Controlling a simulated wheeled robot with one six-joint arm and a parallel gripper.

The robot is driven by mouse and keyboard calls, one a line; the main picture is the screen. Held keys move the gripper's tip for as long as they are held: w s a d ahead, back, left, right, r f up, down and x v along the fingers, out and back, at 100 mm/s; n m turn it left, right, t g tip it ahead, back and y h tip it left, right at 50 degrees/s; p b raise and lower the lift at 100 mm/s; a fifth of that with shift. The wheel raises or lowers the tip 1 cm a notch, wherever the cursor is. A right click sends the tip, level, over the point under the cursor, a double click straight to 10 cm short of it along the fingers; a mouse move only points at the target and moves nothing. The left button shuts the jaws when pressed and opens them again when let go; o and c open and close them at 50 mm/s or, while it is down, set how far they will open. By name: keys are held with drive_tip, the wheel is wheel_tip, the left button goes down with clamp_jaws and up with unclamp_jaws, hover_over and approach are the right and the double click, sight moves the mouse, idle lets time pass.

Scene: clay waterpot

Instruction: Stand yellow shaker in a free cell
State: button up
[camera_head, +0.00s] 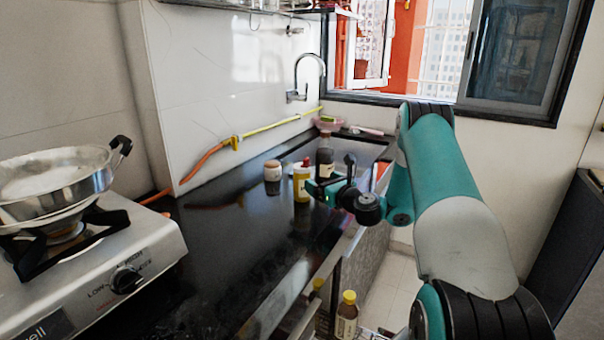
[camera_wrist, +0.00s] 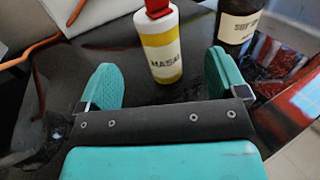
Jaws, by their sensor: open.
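The yellow shaker (camera_head: 301,184), a pale bottle with a yellow band and a red cap, stands upright on the black counter. In the wrist view the shaker (camera_wrist: 161,45) shows a label reading "MASA…", its cap cut by the top edge. My gripper (camera_wrist: 163,72) is open, its two teal fingers to the left and right of the shaker. Gaps show on both sides, and the shaker's base is near the front of the palm. In the head view my gripper (camera_head: 316,188) is beside the shaker, partly hidden by my arm.
A dark sauce bottle (camera_head: 325,156) stands just behind the shaker, near the right finger in the wrist view (camera_wrist: 238,22). A brown jar (camera_head: 272,176) stands to the left. A yellow-capped bottle (camera_head: 347,314) is low at the front. A stove (camera_head: 100,270) with a pan is left.

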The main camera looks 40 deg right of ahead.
sight(307, 175)
drive_tip(key=w, duration=0.5)
drive_tip(key=shift+d+f+p, duration=0.15)
drive_tip(key=shift+d+p, duration=0.1)
drive_tip(key=shift+p, duration=0.1)
drive_tip(key=shift+w+d+f+p, duration=0.1)
drive_tip(key=shift+w+p, duration=0.25)
drive_tip(key=shift+w, duration=0.95)
drive_tip(key=shift+w+d+f+p, duration=0.1)
drive_tip(key=shift+w+p, duration=0.2)
drive_tip(key=shift+w, duration=1)
drive_tip(key=c, duration=1)
drive_tip(key=shift+c, duration=0.2)
drive_tip(key=shift+r, duration=0.1)
